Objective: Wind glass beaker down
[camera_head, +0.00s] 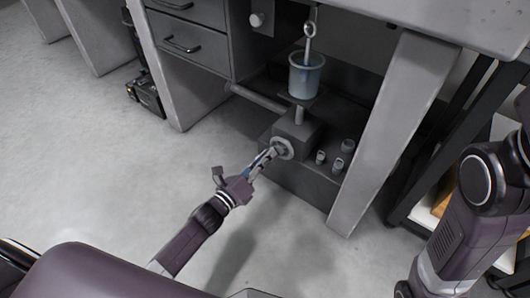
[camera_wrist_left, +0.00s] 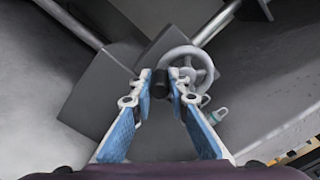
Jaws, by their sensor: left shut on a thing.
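The glass beaker (camera_head: 305,78) is bluish and upright on a small plate (camera_head: 286,97) atop a post, under the table. Below it is a dark box (camera_head: 299,133) with a light handwheel (camera_head: 285,148) on its front. My left gripper (camera_head: 274,153) reaches the wheel from the lower left. My right gripper is out of view.
A metal rod with a ring (camera_head: 308,30) hangs above the beaker. Small jars (camera_head: 337,166) stand on the shelf right of the box. A slanted table leg (camera_head: 385,135) is to the right, drawers (camera_head: 190,45) to the left. The floor in front is clear.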

